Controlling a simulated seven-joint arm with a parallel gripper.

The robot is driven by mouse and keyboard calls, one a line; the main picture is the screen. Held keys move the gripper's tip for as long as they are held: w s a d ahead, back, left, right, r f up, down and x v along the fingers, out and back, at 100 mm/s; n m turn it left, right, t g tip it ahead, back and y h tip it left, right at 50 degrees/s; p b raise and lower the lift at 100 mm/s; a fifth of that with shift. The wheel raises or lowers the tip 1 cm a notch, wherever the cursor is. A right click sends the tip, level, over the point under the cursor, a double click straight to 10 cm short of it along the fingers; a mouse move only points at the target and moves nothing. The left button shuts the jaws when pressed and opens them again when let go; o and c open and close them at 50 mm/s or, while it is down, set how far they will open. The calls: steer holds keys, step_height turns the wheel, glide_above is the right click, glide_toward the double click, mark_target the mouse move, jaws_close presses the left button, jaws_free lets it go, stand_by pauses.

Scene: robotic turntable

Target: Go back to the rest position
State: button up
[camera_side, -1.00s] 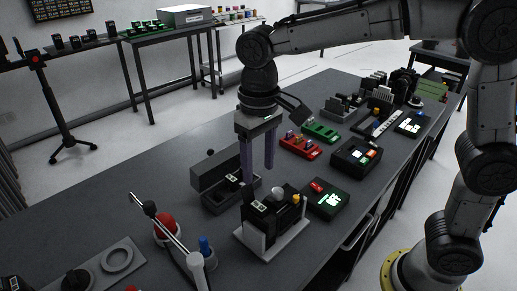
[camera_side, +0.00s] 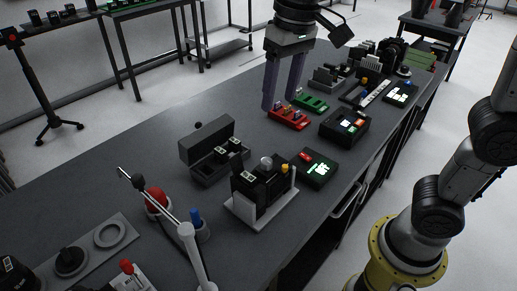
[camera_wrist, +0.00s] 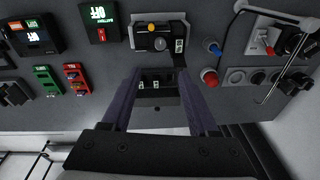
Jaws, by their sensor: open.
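My gripper (camera_side: 281,104) is in the upper middle of the side view, with its two long purple-grey fingers pointing down. The fingers are apart with nothing between them. In the side view the fingertips overlap the near end of the red block rack, and I cannot tell the exact height above the table. In the wrist view my gripper (camera_wrist: 165,97) shows its spread fingers framing the open black box. No marker for a rest position is visible.
The open black box (camera_side: 208,170) and a device on a white stand (camera_side: 262,198) are on the dark table (camera_side: 120,180). A red rack (camera_side: 287,119), green rack (camera_side: 311,103) and display boxes (camera_side: 345,126) stand behind. A slanted metal rod (camera_side: 160,208) rises at front left.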

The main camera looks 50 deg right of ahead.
steer(key=s+d+f+t, duration=0.25)
steer(key=s+d, duration=0.45)
steer(key=s, duration=0.4)
steer(key=s+d+f+n+t, duration=0.1)
steer(key=s+f, duration=0.3)
steer(key=f, duration=0.1)
steer(key=shift+d+f, duration=0.35)
steer(key=shift+t, duration=0.25)
